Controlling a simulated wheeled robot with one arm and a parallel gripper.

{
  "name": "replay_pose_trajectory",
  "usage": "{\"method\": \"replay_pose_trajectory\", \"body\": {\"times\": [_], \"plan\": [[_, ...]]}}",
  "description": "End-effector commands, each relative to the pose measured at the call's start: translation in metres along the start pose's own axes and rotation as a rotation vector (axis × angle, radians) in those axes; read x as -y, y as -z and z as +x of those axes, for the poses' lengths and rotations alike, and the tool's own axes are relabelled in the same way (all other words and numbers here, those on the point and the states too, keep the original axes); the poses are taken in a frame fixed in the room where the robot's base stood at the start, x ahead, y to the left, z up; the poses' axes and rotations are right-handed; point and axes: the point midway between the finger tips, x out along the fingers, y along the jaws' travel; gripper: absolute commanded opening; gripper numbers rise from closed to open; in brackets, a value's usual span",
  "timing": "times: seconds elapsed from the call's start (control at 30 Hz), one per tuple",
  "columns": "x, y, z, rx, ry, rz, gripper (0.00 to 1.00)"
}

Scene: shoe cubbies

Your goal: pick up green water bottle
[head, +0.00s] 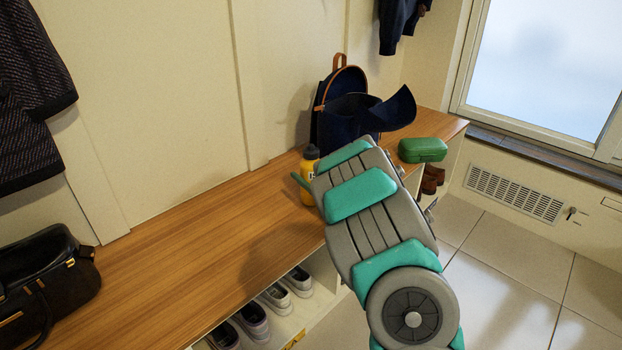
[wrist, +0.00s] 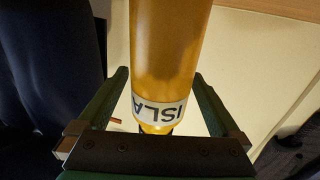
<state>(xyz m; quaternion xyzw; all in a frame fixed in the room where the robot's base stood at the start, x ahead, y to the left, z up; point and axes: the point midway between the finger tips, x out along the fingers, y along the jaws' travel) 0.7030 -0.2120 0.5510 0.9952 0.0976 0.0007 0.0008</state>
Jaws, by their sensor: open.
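A yellow bottle (head: 309,168) with a dark cap and a white label stands on the wooden bench top. I see no green water bottle; the bottle in view is yellow. In the wrist view the yellow bottle (wrist: 168,45) shows large and upside down, its label letters inverted. My gripper (wrist: 160,73) is open, with one dark green finger on each side of the bottle. Gaps show beside the bottle near the fingers, and it is not gripped. In the head view my arm hides part of the bottle and most of the gripper.
A dark blue backpack (head: 345,112) stands just behind the bottle. A green case (head: 422,150) sits to the right on the bench (head: 215,225). A black bag (head: 45,275) is at far left. Shoes (head: 275,297) fill cubbies below. The bench's middle is clear.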

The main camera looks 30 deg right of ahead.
Motion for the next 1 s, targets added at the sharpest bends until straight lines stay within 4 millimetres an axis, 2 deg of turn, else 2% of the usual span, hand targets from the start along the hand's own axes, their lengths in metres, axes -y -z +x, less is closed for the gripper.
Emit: {"method": "replay_pose_trajectory", "body": {"times": [0.1,0.2,0.4,1.0], "plan": [[0.002,-0.001,0.018,0.0,0.002,0.0,1.0],[0.001,-0.001,0.027,0.002,-0.001,0.0,1.0],[0.001,-0.001,0.028,0.002,-0.002,-0.001,1.0],[0.001,-0.001,0.027,0.002,-0.001,0.0,0.34]]}}
